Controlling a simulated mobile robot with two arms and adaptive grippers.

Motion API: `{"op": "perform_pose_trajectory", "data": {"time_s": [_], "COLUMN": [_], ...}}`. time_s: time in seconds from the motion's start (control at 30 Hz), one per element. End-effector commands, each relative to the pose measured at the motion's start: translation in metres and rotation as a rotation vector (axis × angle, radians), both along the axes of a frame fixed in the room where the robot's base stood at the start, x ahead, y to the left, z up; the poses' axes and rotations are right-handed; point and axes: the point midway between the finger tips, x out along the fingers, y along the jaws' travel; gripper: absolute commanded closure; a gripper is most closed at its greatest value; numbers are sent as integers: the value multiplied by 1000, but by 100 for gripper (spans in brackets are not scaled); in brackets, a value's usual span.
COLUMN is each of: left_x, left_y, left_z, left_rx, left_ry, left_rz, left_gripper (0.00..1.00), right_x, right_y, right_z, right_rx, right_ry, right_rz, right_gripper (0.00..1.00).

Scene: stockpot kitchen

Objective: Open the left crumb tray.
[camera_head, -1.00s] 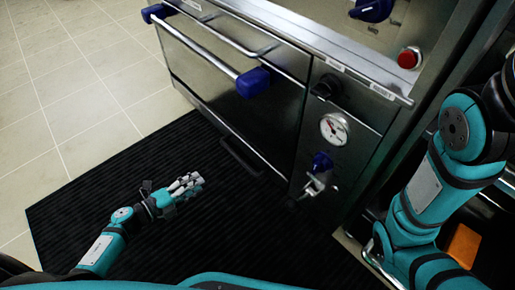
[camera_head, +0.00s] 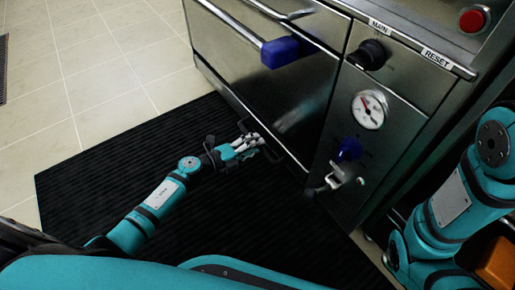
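My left gripper (camera_head: 246,143) is low at the front of the steel oven, over the black mat. Its pale fingers reach toward the bottom edge of the oven front. A dark handle (camera_head: 273,154) shows just past the fingertips, low on the front; it looks like a crumb tray handle. The fingers overlap it in the picture, and I cannot tell whether they touch it or close around it. The tray itself is hard to make out against the dark lower edge. My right arm comes down at the right edge, and its gripper is not visible.
The oven door has a long bar handle with a blue end (camera_head: 280,52). A gauge (camera_head: 369,109), a blue valve knob (camera_head: 349,149) with a metal tap (camera_head: 335,180), and a red button (camera_head: 473,20) are to the right. The black mat (camera_head: 120,165) is clear.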

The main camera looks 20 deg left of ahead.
Motion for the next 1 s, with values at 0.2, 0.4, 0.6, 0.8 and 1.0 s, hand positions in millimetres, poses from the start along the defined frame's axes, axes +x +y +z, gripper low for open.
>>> {"op": "perform_pose_trajectory", "data": {"time_s": [0.2, 0.4, 0.6, 0.8, 1.0], "left_x": [13, 14, 14, 14, 13], "left_y": [-10, -11, -11, -10, -10], "left_z": [-4, -3, -3, -3, -4], "left_rx": [0, 0, 0, 1, 1], "left_ry": [0, 1, 1, 1, 1], "left_rz": [1, 1, 0, 0, 0], "left_gripper": [62, 62, 78, 100, 100], "right_x": [0, 0, 0, 0, 0], "right_y": [0, 0, 0, 0, 0], "right_z": [-9, -8, -8, -9, -8], "right_rx": [0, 0, 0, 0, 0], "right_ry": [0, 0, 0, 0, 0], "right_rz": [0, 0, 0, 0, 0], "right_gripper": [60, 60, 60, 60, 60]}}
